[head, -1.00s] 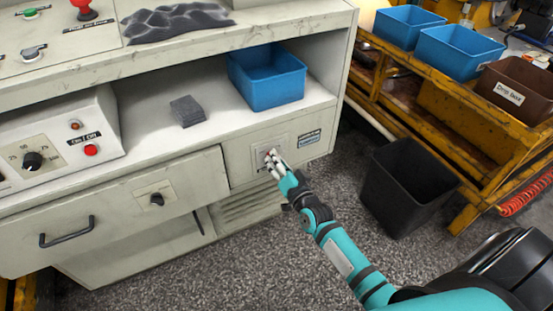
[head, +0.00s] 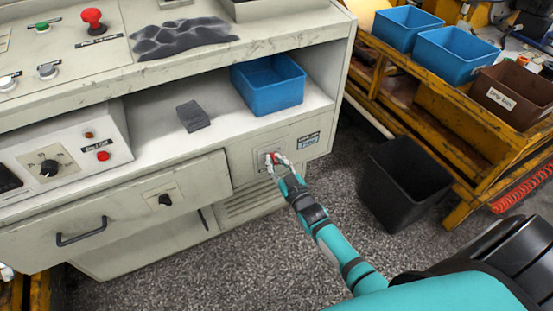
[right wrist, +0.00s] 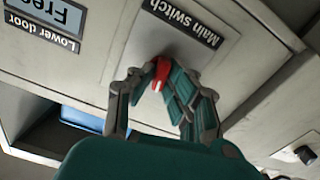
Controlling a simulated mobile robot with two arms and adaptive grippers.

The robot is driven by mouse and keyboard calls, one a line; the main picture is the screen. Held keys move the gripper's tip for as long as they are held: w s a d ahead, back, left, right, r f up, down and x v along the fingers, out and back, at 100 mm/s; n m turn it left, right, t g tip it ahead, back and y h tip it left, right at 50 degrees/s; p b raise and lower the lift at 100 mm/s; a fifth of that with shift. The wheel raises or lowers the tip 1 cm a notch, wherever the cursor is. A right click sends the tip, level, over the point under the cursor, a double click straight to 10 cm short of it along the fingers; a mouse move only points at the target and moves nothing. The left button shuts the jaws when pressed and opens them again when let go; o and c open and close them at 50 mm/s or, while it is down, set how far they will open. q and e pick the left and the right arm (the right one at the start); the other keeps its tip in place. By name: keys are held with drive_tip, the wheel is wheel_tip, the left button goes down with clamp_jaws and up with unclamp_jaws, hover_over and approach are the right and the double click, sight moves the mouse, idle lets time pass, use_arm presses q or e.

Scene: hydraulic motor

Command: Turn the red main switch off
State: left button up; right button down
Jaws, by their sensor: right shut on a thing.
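The red main switch (right wrist: 161,74) sits on a grey plate labelled "Main switch" (right wrist: 196,22) in the right wrist view. In the head view the switch (head: 272,158) shows as a small red spot on the cabinet's front panel, below the blue bin. My right gripper (head: 274,161) is at the panel, shut on the switch; in the right wrist view its fingers (right wrist: 160,82) close around the red handle from both sides. The fingers partly hide the handle, and I cannot tell its exact angle. My left gripper is not in view.
A blue bin (head: 268,86) and a dark block (head: 193,116) stand on the shelf above. A black waste bin (head: 405,185) stands on the floor at right, beside a yellow cart (head: 440,110). A black knob (head: 165,200) is left of the switch.

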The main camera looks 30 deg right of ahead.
drive_tip(key=n, duration=0.3)
drive_tip(key=shift+w+r+n+p, duration=0.15)
drive_tip(key=shift+r+n+p, duration=0.15)
drive_tip(key=shift+r, duration=0.05)
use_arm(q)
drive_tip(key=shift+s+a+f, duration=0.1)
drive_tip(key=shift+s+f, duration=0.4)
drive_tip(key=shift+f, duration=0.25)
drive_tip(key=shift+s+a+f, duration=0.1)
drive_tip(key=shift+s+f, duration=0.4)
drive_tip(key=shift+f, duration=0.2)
use_arm(e)
drive_tip(key=shift+n, duration=1.5)
drive_tip(key=c, duration=1.4)
unclamp_jaws()
drive_tip(key=shift+f, duration=0.1)
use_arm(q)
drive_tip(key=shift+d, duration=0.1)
use_arm(e)
drive_tip(key=shift+o, duration=0.3)
drive_tip(key=shift+a+f, duration=0.1)
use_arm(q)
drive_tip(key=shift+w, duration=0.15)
